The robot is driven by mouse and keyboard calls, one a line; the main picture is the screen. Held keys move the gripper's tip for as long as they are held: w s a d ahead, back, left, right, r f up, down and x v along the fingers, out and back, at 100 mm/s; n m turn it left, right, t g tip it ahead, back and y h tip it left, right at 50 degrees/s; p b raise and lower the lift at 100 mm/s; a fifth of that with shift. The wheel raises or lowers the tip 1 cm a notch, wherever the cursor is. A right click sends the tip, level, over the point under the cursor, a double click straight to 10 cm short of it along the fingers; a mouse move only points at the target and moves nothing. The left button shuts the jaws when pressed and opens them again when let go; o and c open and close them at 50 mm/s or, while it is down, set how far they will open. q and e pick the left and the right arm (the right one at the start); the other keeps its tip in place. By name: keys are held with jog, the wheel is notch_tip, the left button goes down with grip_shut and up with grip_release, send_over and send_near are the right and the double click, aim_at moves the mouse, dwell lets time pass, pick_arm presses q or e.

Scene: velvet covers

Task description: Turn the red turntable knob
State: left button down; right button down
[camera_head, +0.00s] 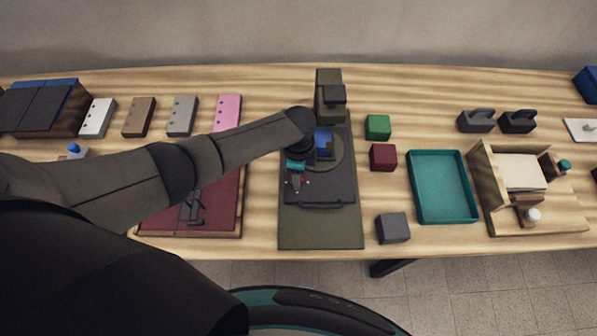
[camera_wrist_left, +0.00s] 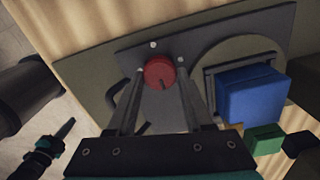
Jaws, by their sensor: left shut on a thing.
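The red knob (camera_wrist_left: 159,73) is a small round dial with a dark line on its face. It sits on the dark plate of the turntable unit (camera_head: 327,192). In the left wrist view it lies between the fingertips of my left gripper (camera_wrist_left: 160,75), which is shut on it. In the head view the left gripper (camera_head: 297,178) is over the near left part of the plate, and the knob is mostly hidden. A round turntable disc (camera_head: 338,158) beyond it carries a framed blue block (camera_wrist_left: 252,93). My right gripper (camera_wrist_left: 45,150) seems to show at the lower left of the wrist view, its jaws unclear.
Green (camera_head: 378,127), dark red (camera_head: 383,157) and grey (camera_head: 393,228) cubes stand right of the unit. A teal tray (camera_head: 472,214) and a wooden holder (camera_head: 480,180) lie further right. A dark red board (camera_head: 165,222) lies left, under my left arm. Several small panels stand behind.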

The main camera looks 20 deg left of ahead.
dwell(0.3)
pick_arm(q)
jog(key=shift+c, duration=1.5)
grip_release()
jog(key=shift+r, duration=0.1)
notch_tip(320, 180, up, 15)
jog(key=p, duration=0.2)
jog(key=shift+p, duration=0.35)
